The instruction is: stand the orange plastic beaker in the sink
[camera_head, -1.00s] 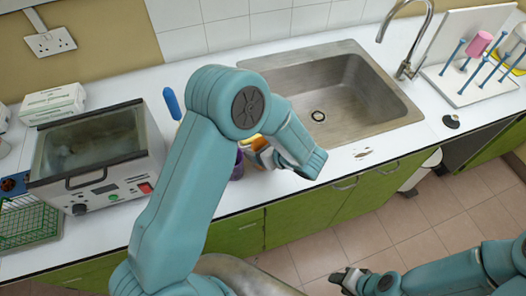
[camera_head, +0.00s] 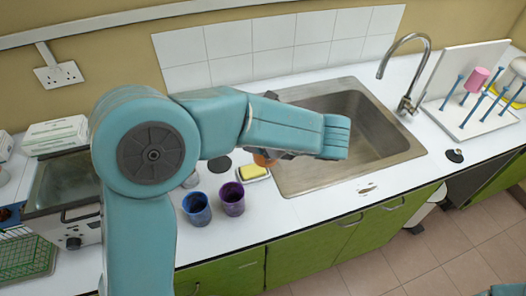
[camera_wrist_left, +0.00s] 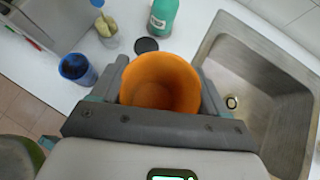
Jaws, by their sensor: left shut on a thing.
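The orange plastic beaker (camera_wrist_left: 160,82) is between the jaws of my left gripper (camera_wrist_left: 162,95), which is shut on it; I look into its open mouth in the left wrist view. In the head view only a small orange part of the beaker (camera_head: 264,159) shows under my left arm. The arm hides most of the left gripper there. The steel sink (camera_head: 400,146) is to the right of the beaker. In the wrist view the sink (camera_wrist_left: 222,75) and its drain also lie to the right of the beaker. My right gripper is out of view.
A blue beaker (camera_head: 197,208), a purple beaker (camera_head: 232,198) and a yellow sponge (camera_head: 252,172) stand left of the sink. The tap (camera_head: 407,75) rises behind the sink. A drying rack (camera_head: 478,115) with a pink beaker is at the right. The basin looks empty.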

